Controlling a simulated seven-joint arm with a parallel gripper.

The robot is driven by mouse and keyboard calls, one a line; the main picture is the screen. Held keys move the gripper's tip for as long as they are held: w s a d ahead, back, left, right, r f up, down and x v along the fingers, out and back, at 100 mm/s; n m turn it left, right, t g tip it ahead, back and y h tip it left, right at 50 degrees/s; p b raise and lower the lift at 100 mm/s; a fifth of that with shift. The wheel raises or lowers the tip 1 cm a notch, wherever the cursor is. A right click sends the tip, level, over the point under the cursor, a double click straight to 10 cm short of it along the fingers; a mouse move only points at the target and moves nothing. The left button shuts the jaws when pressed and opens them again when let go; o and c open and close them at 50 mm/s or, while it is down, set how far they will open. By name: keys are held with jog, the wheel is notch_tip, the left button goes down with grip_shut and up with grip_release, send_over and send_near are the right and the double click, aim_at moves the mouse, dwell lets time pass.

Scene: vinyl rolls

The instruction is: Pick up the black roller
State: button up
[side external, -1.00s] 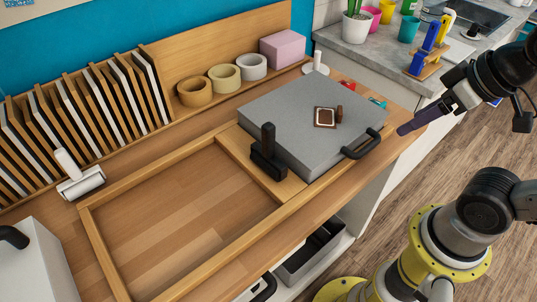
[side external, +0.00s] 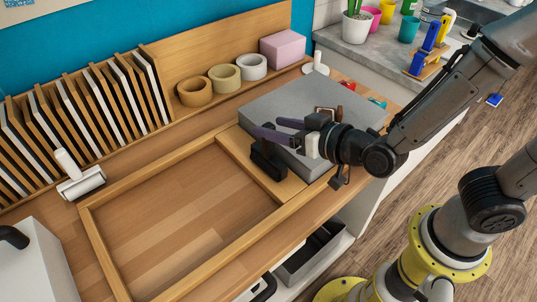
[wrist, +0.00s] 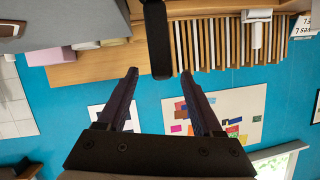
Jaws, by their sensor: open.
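The black roller (side external: 268,162) stands on the wooden ledge beside the grey box, its handle partly hidden behind my gripper in the side view. My gripper (side external: 266,126) is open and empty at the height of the handle, its two dark fingers pointing left over the roller. In the wrist view the black handle (wrist: 157,40) hangs from the top, its end lying in the gap between the two fingertips (wrist: 159,73). I cannot tell how deep the handle is between the fingers; neither finger visibly touches it.
A white roller (side external: 82,182) lies left by the slotted rack (side external: 70,125). Tape rolls (side external: 223,78) and a pink block (side external: 283,48) stand at the back. The recessed wooden tray (side external: 185,215) is empty.

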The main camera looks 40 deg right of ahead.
aim_at(264, 125)
jog(key=shift+s+a+f+t+h, duration=0.15)
jog(key=shift+f+t, duration=0.2)
jog(key=shift+t, duration=0.05)
jog(key=shift+s+a+f+t+h, duration=0.1)
jog(key=shift+s+f+t+h, duration=0.05)
jog(key=shift+f+t, duration=0.2)
jog(key=shift+s+n+t+h, duration=0.4)
jog(key=shift+s+t, duration=0.15)
jog(key=shift+t, duration=0.2)
jog(key=shift+s+r+t, duration=0.1)
jog(key=shift+s+t, duration=0.25)
jog(key=shift+t, duration=0.05)
jog(key=shift+w+a+r, duration=0.1)
jog(key=shift+w, duration=3.65)
grip_shut()
